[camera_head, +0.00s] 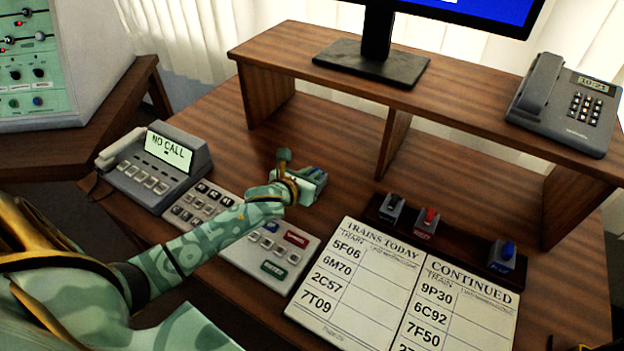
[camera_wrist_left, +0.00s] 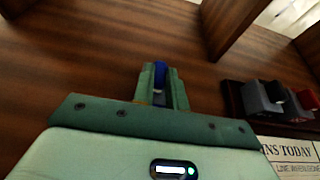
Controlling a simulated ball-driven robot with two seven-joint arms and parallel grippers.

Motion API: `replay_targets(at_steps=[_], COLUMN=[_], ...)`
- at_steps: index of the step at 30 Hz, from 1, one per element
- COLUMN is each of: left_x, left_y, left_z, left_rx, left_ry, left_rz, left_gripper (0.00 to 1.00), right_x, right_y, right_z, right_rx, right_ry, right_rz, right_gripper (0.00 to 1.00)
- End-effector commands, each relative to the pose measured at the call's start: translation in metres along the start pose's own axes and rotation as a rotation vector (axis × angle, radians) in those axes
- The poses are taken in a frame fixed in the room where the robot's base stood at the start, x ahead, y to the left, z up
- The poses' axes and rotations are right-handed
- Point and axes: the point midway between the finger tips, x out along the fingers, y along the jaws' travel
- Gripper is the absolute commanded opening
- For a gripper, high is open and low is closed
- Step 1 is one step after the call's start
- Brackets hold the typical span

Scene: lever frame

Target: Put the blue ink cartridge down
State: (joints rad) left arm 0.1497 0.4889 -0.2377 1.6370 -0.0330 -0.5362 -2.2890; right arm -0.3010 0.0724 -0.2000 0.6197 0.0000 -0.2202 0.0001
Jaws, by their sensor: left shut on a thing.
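The blue ink cartridge (camera_wrist_left: 161,72) is between the two green fingers of my left gripper (camera_wrist_left: 162,88) in the left wrist view, and its blue end shows above them. My left gripper is shut on it. In the head view my left gripper (camera_head: 314,182) is over the brown desk, just beyond the button panel and in front of the raised shelf. Only a little blue shows there, as the fingers hide most of the cartridge. I cannot tell whether the cartridge touches the desk.
A dark rack (camera_head: 455,236) with black, red and blue handled pieces stands right of my left gripper. The train sheets (camera_head: 400,290) lie in front of it. A button panel (camera_head: 280,250), a NO CALL phone (camera_head: 155,165) and the shelf (camera_head: 440,100) surround some bare desk (camera_head: 350,190).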

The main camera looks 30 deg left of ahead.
Motion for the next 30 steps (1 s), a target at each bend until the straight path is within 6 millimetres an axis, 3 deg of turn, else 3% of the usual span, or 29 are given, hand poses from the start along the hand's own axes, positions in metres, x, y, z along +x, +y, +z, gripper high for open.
replay_targets(at_steps=[12, 13, 15, 25, 30], left_x=[0.003, 0.003, 0.003, 0.001, -0.028], left_y=[0.0, 0.0, 0.0, 0.0, 0.0], left_z=[-0.006, -0.006, -0.006, -0.001, 0.001], left_rx=[0.001, 0.001, 0.001, 0.0, 0.003], left_ry=[-0.002, -0.003, -0.003, -0.004, -0.003], left_rz=[-0.001, -0.001, -0.001, 0.0, 0.0], left_gripper=[0.0, 0.19, 0.36, 0.36, 0.36], right_x=[0.004, 0.004, 0.003, 0.001, -0.012], right_y=[0.004, 0.005, 0.005, 0.007, 0.008], right_z=[0.003, 0.003, 0.003, 0.002, -0.003], right_rx=[-0.004, -0.004, -0.004, -0.004, -0.004], right_ry=[-0.005, -0.005, -0.005, -0.003, 0.008], right_rz=[0.005, 0.005, 0.006, 0.008, 0.012], right_gripper=[0.0, 0.0, 0.0, 0.0, 0.0])
